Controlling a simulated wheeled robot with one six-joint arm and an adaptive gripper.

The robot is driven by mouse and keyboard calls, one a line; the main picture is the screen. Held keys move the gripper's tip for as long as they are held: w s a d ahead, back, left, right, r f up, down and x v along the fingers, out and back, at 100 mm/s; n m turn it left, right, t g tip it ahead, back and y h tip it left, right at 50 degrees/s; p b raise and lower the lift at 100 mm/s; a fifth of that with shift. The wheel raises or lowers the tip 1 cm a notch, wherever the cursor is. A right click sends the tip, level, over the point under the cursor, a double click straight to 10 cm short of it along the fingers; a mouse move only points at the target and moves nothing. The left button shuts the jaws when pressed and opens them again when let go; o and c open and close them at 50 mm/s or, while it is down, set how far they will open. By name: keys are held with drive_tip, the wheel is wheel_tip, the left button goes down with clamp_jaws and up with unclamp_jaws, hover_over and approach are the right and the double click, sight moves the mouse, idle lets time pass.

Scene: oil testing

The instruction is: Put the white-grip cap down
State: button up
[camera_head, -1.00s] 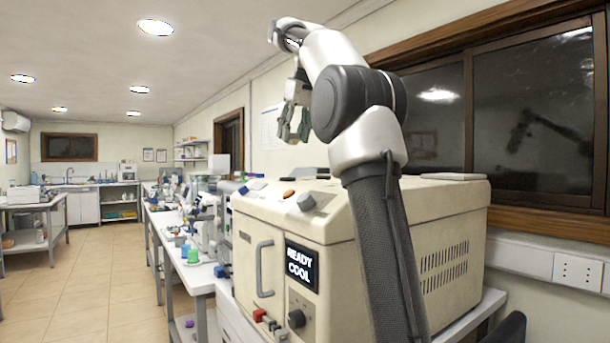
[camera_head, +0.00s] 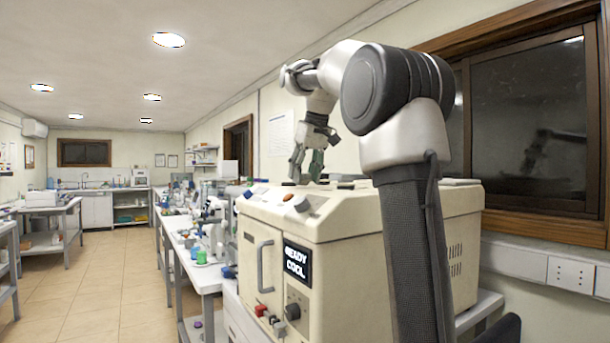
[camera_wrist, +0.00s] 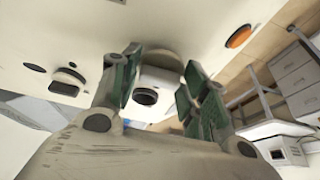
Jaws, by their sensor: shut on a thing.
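My gripper (camera_head: 307,167) is low over the top of the beige oven-like machine (camera_head: 345,222) in the head view, fingers pointing down. In the wrist view, the green-padded fingers of my gripper (camera_wrist: 160,74) are on either side of the white-grip cap (camera_wrist: 158,82), shut on it. A dark round end (camera_wrist: 146,96) shows on the cap's near side, and a beige rounded part lies just beyond it. I cannot tell whether the cap touches the machine top. In the head view the cap cannot be made out between the fingers.
The machine's top carries an orange disc (camera_wrist: 238,37), a black round piece (camera_wrist: 67,82) and a flat dark oval (camera_wrist: 35,67). A grey knob (camera_head: 300,203) is at its front edge. A bench (camera_head: 199,278) with lab gear stands to the left. A window is on the right.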

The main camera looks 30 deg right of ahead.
drive_tip(key=shift+f, duration=0.25)
drive_tip(key=o, duration=0.8)
drive_tip(key=shift+c, duration=0.2)
drive_tip(key=v, duration=1.2)
drive_tip(key=shift+s, duration=0.15)
